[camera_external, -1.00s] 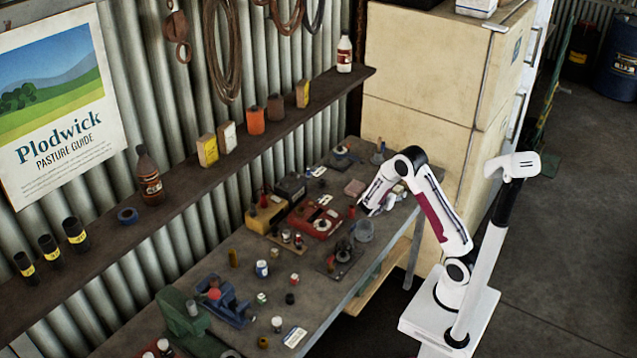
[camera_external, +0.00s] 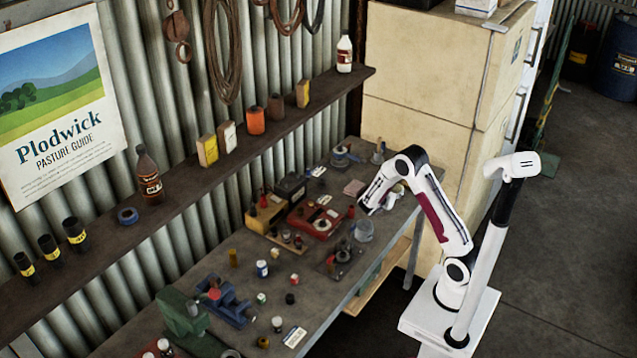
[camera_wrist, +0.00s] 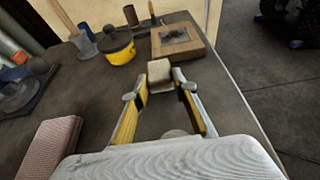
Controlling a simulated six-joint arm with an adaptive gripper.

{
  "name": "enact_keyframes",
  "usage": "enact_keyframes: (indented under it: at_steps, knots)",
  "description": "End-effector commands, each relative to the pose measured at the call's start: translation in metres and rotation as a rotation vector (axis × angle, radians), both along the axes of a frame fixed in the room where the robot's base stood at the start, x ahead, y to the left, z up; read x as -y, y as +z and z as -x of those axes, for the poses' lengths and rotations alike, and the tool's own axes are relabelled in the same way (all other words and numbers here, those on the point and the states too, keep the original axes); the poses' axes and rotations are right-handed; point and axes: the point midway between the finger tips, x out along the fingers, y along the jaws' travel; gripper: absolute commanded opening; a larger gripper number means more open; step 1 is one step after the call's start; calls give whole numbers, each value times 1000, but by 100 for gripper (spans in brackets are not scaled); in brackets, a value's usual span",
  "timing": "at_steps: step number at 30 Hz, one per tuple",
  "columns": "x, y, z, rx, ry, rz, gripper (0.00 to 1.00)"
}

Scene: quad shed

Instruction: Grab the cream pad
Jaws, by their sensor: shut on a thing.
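The cream pad (camera_wrist: 160,73) is a small pale block in the wrist view, between the tips of my gripper (camera_wrist: 159,84). The fingers, with yellow inner sides, are shut on it, one at each side. Whether the pad is clear of the bench top cannot be told. In the external view my gripper (camera_external: 369,207) is over the far right part of the bench, and the pad cannot be made out there.
A pinkish block (camera_wrist: 50,150) lies to the left in the wrist view. Ahead stand a yellow pot with a dark lid (camera_wrist: 118,46) and a wooden tray (camera_wrist: 177,42). The bench's edge (camera_wrist: 247,105) runs close on the right.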

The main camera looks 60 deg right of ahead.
Motion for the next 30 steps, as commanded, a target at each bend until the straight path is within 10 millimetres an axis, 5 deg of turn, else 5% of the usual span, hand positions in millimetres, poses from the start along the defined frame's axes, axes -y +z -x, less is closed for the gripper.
enact_keyframes:
  at_steps: [11, 30]
  knots:
    - [0, 32, 0, 4, 1, 2, 12]
    - [0, 31, 92, 0, -1, 1, 12]
